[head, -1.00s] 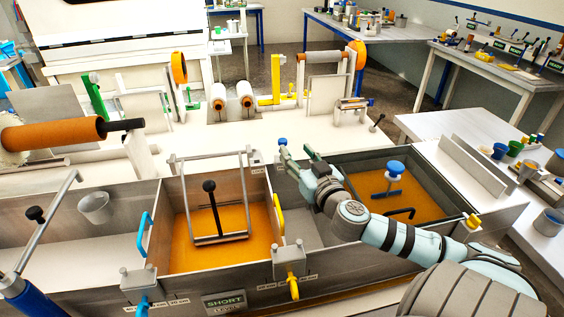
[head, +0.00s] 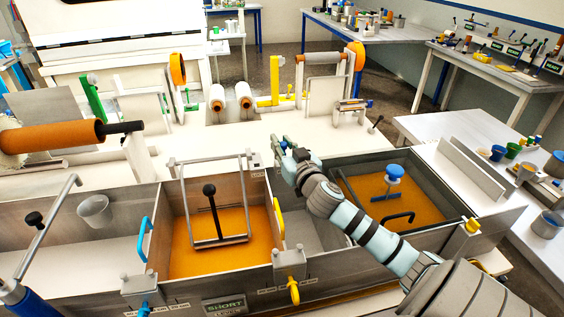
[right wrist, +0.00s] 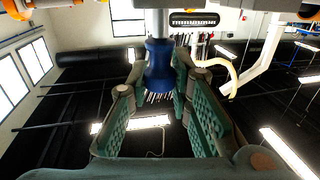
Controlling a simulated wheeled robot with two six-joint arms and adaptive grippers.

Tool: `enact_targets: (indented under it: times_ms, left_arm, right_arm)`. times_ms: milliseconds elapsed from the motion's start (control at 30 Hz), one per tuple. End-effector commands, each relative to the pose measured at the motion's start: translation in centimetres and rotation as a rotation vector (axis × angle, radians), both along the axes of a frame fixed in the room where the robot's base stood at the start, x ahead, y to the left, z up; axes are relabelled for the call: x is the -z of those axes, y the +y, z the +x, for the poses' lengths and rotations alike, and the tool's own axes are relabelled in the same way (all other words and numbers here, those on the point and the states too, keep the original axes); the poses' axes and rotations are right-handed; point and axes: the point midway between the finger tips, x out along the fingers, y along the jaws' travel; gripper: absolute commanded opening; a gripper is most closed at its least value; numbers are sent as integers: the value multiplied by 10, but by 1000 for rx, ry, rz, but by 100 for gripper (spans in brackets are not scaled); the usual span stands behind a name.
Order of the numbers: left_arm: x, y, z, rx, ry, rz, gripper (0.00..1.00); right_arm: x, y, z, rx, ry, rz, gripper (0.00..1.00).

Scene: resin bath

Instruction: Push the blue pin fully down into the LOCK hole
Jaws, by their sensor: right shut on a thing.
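My right gripper (head: 284,146) is over the back wall of the bath, right of the middle compartment's back corner. In the right wrist view its green-padded fingers (right wrist: 163,108) are shut on the blue pin (right wrist: 159,62). The pin's blue waisted body sits between the pads, below a pale grey part in the picture. No open LOCK hole can be made out. My left gripper is not in view.
The middle compartment holds orange resin and a grey frame (head: 221,241) with a black knob. The right compartment (head: 432,205) holds resin and a blue-knobbed part (head: 394,171). Rollers (head: 243,94) and upright plates stand behind. A yellow handle (head: 279,217) is on the divider.

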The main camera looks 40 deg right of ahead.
Motion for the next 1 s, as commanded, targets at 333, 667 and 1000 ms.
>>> enact_targets:
  times_ms: [333,667,1000]
  left_arm:
    - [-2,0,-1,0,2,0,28]
    - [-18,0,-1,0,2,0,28]
    - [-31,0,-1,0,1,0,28]
  right_arm:
    - [-8,0,0,-1,-3,-2,0]
    - [-84,0,0,-1,-6,-3,0]
    - [-187,0,0,0,-3,0,0]
